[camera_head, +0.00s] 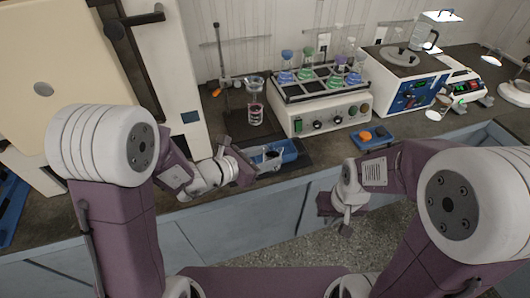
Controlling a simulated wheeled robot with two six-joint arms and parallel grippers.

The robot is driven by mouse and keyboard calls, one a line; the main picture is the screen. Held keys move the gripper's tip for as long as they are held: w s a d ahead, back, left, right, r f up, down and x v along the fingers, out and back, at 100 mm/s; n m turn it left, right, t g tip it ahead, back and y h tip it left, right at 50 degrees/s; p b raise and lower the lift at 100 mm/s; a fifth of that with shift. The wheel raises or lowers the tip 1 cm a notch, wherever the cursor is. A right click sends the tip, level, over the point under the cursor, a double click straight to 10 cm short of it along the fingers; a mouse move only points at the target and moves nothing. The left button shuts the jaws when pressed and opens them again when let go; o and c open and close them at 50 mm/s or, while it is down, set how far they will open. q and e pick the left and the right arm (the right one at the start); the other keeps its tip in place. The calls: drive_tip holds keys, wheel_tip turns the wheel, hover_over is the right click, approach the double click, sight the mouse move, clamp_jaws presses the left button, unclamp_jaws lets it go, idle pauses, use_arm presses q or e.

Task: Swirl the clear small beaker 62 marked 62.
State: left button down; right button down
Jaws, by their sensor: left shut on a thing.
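My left gripper (256,163) is at the front edge of the bench, shut on a small clear beaker (272,156) just over a blue tray (289,149). The beaker is small in the picture, and its marking is not readable. I cannot tell whether its base touches the tray. My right gripper (343,222) hangs in front of the bench, below the worktop and away from the beaker. Its fingers are too small and angled to tell whether they are open.
A taller beaker (255,112) with pinkish liquid stands behind the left gripper. A shaker (322,112) holding several coloured flasks is behind the tray. A small blue tray (371,139) with an orange item lies right. A blue-panelled instrument (405,80) stands farther right.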

use_arm(q)
drive_tip(key=shift+r+p, duration=2)
drive_tip(key=shift+r, duration=0.6)
drive_tip(key=shift+f, duration=0.1)
drive_tip(key=shift+w+a, duration=0.1)
drive_tip(key=shift+w, duration=0.05)
